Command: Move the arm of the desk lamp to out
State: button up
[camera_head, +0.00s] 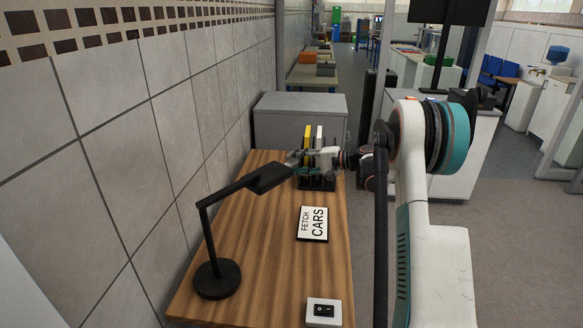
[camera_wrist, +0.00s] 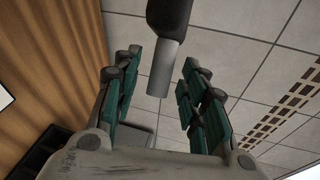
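A black desk lamp (camera_head: 217,279) stands on the wooden desk near the tiled wall, with a round base, an upright post and an arm (camera_head: 232,190) reaching towards the back right. A flat lamp head (camera_head: 270,178) ends the arm. In the wrist view a dark rounded part with a grey end, apparently the lamp's arm end (camera_wrist: 166,60), sits between the fingers. My gripper (camera_head: 300,163) is at the lamp head's far end. In the wrist view my gripper (camera_wrist: 152,88) is open, its green-padded fingers apart on either side of the part, with gaps visible.
A rack of upright books (camera_head: 318,180) stands behind the lamp head, close to my gripper. A grey cabinet (camera_head: 300,110) stands behind. The tiled wall is at left.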

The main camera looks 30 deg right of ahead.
jog(key=shift+x, duration=1.05)
